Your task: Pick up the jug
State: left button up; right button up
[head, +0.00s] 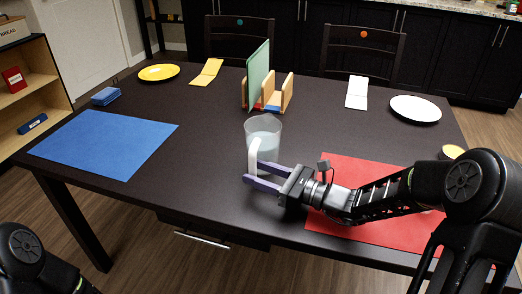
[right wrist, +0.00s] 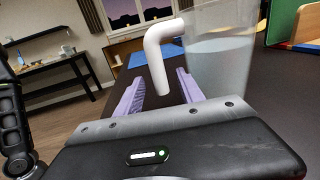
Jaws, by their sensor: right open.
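In the right wrist view the jug's body (right wrist: 222,55) is at the upper right, and the white handle hangs down between the lines of the two fingers (right wrist: 160,76). I cannot tell whether a finger touches it. My left gripper is out of view; only part of that arm shows.
A blue mat (head: 105,143) lies at left and a red mat (head: 350,180) under my right arm. A wooden rack (head: 284,98) with a green board stands behind the jug. Yellow (head: 159,72) and white (head: 416,108) plates lie at the back.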

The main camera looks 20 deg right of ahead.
jog(key=shift+x, duration=2.6)
jog(key=shift+c, duration=0.6)
grip_shut()
jog(key=shift+r, duration=0.15)
